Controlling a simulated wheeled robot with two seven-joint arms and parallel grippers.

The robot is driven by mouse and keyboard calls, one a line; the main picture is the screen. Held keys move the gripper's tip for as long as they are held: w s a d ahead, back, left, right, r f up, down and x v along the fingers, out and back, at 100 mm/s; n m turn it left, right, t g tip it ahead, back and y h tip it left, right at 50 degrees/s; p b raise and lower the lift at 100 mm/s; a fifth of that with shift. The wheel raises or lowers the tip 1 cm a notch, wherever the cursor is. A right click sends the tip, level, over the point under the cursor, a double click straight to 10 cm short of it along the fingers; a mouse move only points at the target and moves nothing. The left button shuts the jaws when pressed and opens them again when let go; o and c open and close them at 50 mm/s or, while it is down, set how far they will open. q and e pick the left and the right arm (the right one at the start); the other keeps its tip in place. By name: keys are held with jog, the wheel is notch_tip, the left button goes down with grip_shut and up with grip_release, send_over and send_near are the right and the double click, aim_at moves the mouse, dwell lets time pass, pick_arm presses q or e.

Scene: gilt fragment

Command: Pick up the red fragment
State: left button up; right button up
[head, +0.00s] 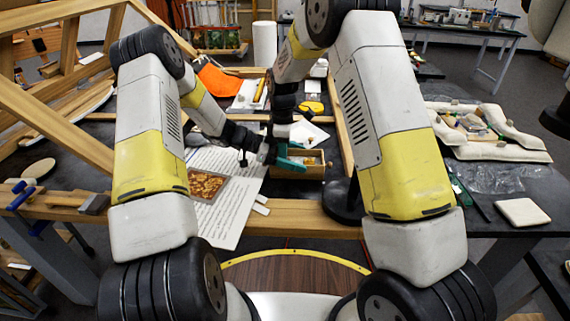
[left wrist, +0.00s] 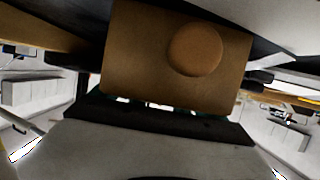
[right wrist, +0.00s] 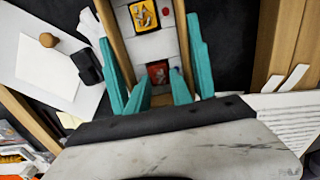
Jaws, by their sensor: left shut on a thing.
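The red fragment (right wrist: 158,72) lies in a slot of the pale insert inside a narrow wooden box. The box (head: 312,173) shows on the dark table in the head view. My right gripper (right wrist: 160,92) is over the box, its teal fingers apart on either side of the red fragment. My left gripper (head: 272,152) is at the box's left side, shut on it. In the left wrist view, a brown wooden panel with a round knob (left wrist: 196,50) fills the middle and hides most of the left fingers. The red fragment is not clear in the head view.
A yellow fragment (right wrist: 143,16) lies in another slot. A printed sheet (head: 228,205) with a picture lies left of the box. A white card (right wrist: 48,65) bears a small brown knob-like thing. A wooden beam (head: 290,212) runs along the table's front.

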grip_shut()
notch_tip(320, 180, up, 10)
dwell(0.3)
pick_arm(q)
jog(key=o, duration=1.4)
